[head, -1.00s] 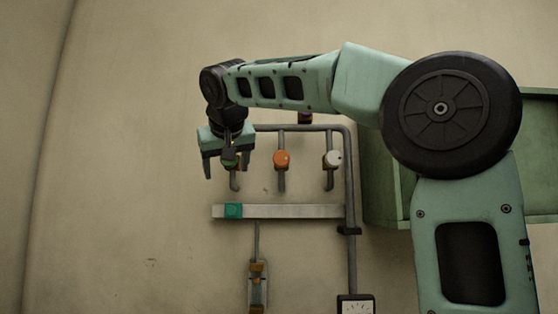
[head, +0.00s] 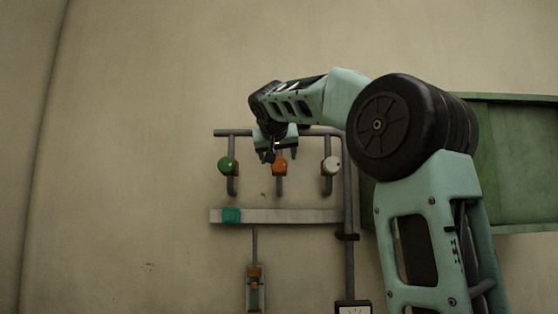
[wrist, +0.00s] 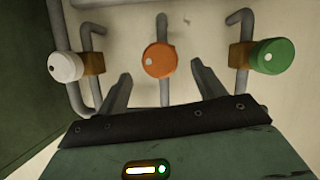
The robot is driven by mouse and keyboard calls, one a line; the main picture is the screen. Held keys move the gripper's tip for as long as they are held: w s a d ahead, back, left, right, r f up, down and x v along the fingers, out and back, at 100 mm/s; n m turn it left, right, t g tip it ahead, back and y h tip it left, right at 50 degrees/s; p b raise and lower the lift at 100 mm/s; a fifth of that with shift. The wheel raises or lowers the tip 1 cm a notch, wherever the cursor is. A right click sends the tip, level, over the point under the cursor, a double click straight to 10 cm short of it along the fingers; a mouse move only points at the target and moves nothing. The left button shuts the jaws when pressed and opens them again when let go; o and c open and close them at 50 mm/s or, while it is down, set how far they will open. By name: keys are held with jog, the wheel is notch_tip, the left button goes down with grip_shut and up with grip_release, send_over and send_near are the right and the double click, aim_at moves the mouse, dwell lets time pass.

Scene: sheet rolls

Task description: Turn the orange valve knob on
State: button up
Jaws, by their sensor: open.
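The orange valve knob (head: 279,167) is the middle of three knobs on a pipe rack on the wall. In the head view my gripper (head: 279,156) is in front of its upper part and partly hides it. I cannot tell how far the fingers are from the knob.
A green knob (head: 228,166) is on the left pipe and a white knob (head: 332,165) on the right one. Below is a pale bar (head: 290,216) with a teal block (head: 231,215). A green cabinet (head: 510,160) stands at right. The wall at left is bare.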

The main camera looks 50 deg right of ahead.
aim_at(279, 163)
jog(key=shift+p+x, duration=0.8)
jog(key=shift+x, duration=2)
jog(key=c, duration=1)
